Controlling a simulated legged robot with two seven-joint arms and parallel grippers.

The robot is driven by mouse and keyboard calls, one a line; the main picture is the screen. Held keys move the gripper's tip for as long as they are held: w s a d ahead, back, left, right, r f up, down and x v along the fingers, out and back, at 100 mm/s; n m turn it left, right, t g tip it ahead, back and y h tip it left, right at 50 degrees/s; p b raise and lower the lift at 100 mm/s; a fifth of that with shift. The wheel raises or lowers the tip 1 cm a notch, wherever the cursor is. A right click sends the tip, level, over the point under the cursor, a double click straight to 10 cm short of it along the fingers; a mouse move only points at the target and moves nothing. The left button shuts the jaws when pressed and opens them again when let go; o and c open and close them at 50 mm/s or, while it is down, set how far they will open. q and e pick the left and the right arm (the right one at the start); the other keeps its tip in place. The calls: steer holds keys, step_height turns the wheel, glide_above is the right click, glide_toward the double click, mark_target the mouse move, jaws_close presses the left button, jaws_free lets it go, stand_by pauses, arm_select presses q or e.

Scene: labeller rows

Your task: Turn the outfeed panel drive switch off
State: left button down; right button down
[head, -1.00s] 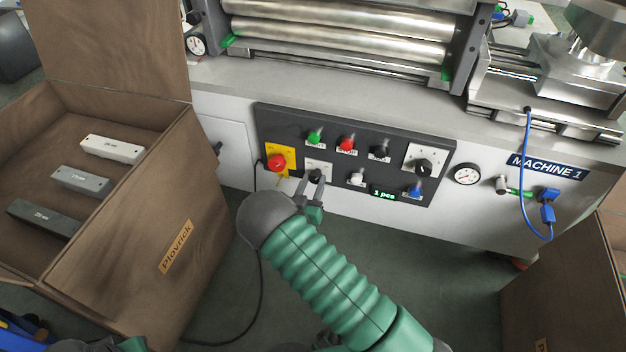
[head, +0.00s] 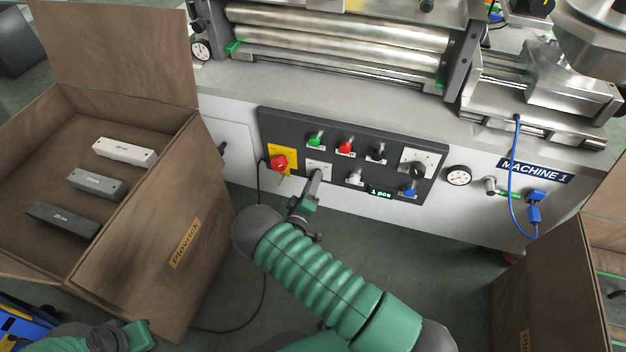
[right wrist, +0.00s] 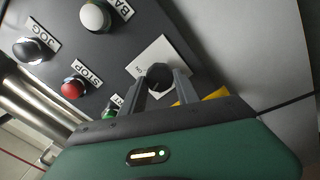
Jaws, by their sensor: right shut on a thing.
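A dark control panel (head: 336,197) is set in the front of the machine. On it, a black switch knob (right wrist: 160,76) on a white plate (head: 318,165) sits right of the red mushroom button. My right gripper (head: 316,181) reaches up to this knob. In the right wrist view its two fingers (right wrist: 162,86) are shut on the knob. In the head view the fingers mostly hide the knob, and I cannot read its position or plate text. Part of my left gripper (head: 138,336) shows at the lower left, its fingers not clear.
An open brown box (head: 150,235) with grey blocks stands left. Another box (head: 545,290) stands right.

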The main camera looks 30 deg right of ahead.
steer(key=n, duration=0.5)
steer(key=shift+w+a+f+p, duration=0.1)
steer(key=shift+a+f+p, duration=0.1)
steer(key=shift+a+p, duration=0.15)
steer(key=shift+n, duration=0.4)
steer(key=c, duration=1.2)
jaws_free()
steer(key=shift+f, duration=0.1)
steer(key=o, duration=0.3)
steer(key=shift+d, duration=0.1)
